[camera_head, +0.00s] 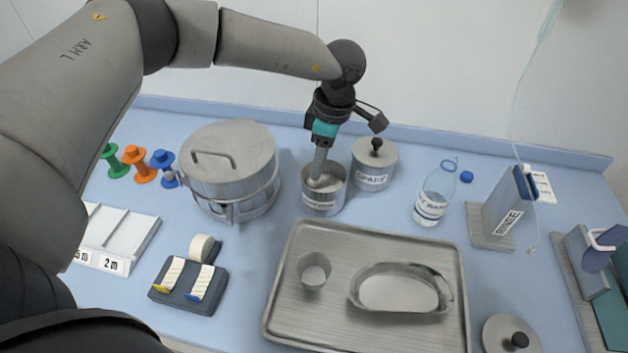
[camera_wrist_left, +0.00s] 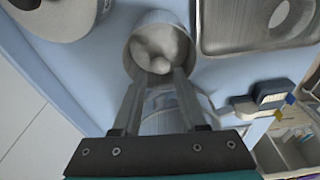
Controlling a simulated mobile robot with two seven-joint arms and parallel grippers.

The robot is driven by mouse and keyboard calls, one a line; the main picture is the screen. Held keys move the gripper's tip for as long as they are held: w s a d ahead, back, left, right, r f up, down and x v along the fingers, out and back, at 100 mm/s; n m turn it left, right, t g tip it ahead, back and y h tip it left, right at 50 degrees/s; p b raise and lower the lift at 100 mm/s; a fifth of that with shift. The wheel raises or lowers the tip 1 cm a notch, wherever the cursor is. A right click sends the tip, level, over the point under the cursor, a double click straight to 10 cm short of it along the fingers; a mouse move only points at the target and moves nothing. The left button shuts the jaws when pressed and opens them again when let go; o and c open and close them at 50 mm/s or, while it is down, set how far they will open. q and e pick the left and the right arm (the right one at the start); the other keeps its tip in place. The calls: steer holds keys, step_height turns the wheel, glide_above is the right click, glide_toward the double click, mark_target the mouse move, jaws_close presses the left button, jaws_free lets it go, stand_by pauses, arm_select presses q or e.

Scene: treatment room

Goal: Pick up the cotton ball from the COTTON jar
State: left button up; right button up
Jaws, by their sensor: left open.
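The open metal COTTON jar (camera_head: 323,204) stands on the blue counter, behind the tray; its label is too small to read surely. My left gripper (camera_head: 320,180) reaches down into its mouth from above. In the left wrist view, whitish cotton balls (camera_wrist_left: 158,45) lie inside the jar (camera_wrist_left: 134,62). The two fingers of the left gripper (camera_wrist_left: 160,78) are apart, with their tips at the jar's mouth by the cotton. I cannot tell whether they touch a ball. My right gripper is not in view.
A lidded SPARE jar (camera_head: 374,165) stands close right of the jar, and a large lidded drum (camera_head: 230,190) close left. A metal tray (camera_head: 350,240) with a cup and a dish lies in front. A bottle (camera_head: 434,193) stands to the right. A loose lid (camera_head: 502,330) lies front right.

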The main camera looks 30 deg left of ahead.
arm_select(q)
steer(key=f, duration=0.2)
steer(key=a+f, duration=0.1)
steer(key=f, duration=0.1)
steer(key=shift+s, duration=0.1)
steer(key=shift+c, duration=0.4)
jaws_close()
